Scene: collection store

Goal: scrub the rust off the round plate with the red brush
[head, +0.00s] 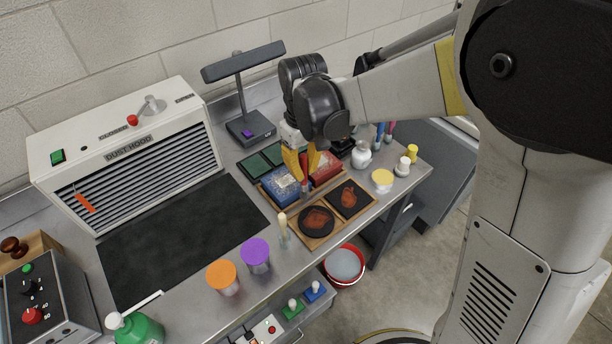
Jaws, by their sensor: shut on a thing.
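The round plate (317,221), dark with an orange-brown rust patch, lies in the left part of a wooden tray at the bench's front edge. My gripper (303,172), with yellow fingers, is above and behind the plate, over a blue bin and a red bin. It is shut on a slim, dark reddish thing (304,187) that points down. The fingers hide most of this thing, so I cannot tell for sure that it is the red brush. The held thing looks apart from the plate.
A second rusty piece (348,197) lies in the tray's right part. The blue bin (277,196) and red bin (329,178) stand behind. An upright brush (284,229), purple-lidded jar (255,254) and orange-lidded jar (222,277) stand left. A white bottle (361,156) and yellow-lidded jar (382,180) stand right.

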